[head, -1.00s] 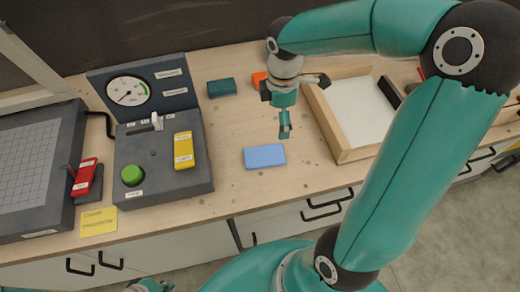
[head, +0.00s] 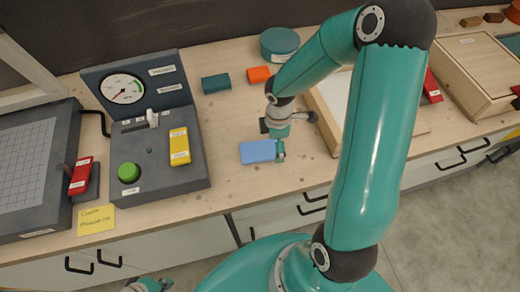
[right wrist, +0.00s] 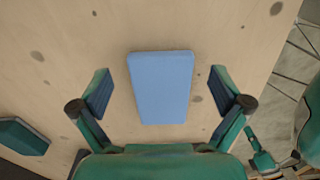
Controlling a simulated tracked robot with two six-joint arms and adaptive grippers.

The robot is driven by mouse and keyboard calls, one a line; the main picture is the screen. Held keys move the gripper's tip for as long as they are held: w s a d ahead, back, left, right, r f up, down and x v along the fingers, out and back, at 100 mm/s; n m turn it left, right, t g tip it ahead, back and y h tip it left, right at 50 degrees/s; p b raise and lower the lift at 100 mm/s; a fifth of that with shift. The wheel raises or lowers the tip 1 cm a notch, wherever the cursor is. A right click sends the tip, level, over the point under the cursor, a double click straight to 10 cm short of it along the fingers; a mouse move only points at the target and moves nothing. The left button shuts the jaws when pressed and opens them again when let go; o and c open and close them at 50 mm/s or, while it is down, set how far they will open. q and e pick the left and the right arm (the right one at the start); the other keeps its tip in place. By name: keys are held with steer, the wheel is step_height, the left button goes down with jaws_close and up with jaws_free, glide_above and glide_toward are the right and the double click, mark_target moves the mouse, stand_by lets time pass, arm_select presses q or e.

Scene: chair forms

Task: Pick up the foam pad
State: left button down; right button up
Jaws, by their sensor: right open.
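The foam pad, a light blue flat block (head: 258,151), lies on the wooden worktop right of the grey gauge panel. It also shows in the right wrist view (right wrist: 161,87), between the spread fingers of my right gripper (right wrist: 161,92). There is a gap on both sides of the pad, so the gripper is open and not holding it. In the head view my right gripper (head: 280,150) is low at the pad's right end. Only the tip of my left gripper (head: 150,285) shows at the bottom edge, in front of the worktop; its jaws are unclear.
A dark green block (head: 216,83) and an orange block (head: 259,74) lie behind the pad. A grey panel (head: 150,190) with gauge, green button and yellow block stands left. A wooden tray (head: 322,112) is right, partly behind my arm. A round teal container (head: 279,46) stands behind.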

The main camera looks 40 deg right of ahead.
steer(key=shift+f, duration=0.5)
steer(key=shift+c, duration=0.2)
steer(key=c, duration=0.8)
steer(key=shift+r, duration=0.2)
